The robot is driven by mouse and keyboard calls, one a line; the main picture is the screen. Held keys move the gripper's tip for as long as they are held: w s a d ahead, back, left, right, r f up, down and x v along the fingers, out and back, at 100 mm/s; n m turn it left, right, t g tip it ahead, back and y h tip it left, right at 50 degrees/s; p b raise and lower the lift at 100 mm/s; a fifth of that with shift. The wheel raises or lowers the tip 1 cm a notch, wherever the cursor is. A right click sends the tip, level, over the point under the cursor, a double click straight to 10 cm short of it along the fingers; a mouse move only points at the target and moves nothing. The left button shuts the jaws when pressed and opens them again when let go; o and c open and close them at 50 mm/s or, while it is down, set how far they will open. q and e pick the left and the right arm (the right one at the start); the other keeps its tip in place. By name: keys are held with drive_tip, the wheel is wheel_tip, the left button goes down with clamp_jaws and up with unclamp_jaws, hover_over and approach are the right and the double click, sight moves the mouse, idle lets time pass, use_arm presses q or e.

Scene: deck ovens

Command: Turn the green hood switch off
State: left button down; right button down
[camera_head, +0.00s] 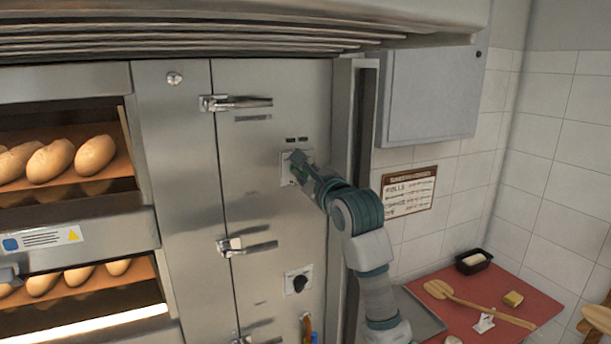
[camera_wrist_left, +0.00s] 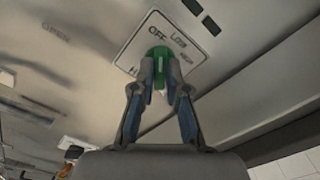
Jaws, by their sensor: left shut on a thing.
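The green hood switch (camera_wrist_left: 158,54) is a green knob on a white plate (camera_wrist_left: 192,38) with OFF and LOW lettering and a further, blurred label. In the head view the plate (camera_head: 284,168) sits high on the steel oven panel, and my gripper hides most of the knob. My left gripper (camera_wrist_left: 160,75) is shut on the green knob, with a fingertip on each side of it. In the head view the left gripper (camera_head: 302,170) reaches the plate from the right. I cannot tell which label the knob points at.
A black knob (camera_head: 298,281) sits lower on the panel. Door latches (camera_head: 236,103) are to its left. Bread loaves (camera_head: 52,160) fill the ovens at left. The hood edge (camera_head: 200,45) runs overhead. A red board (camera_head: 480,300) with a wooden spoon lies at right.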

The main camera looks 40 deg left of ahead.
use_arm(q)
drive_tip(key=shift+w+f+n, duration=0.15)
drive_tip(key=shift+f+n, duration=0.15)
drive_tip(key=shift+n, duration=0.2)
idle(0.3)
drive_tip(key=c, duration=1.3)
unclamp_jaws()
drive_tip(key=shift+o, duration=0.6)
drive_tip(key=shift+w+a, duration=0.15)
drive_tip(key=shift+w, duration=0.1)
drive_tip(key=shift+s+r, duration=0.1)
drive_tip(key=shift+s+d, duration=0.2)
drive_tip(key=shift+d, duration=0.05)
drive_tip(key=v, duration=1.1)
drive_tip(key=shift+d, duration=0.25)
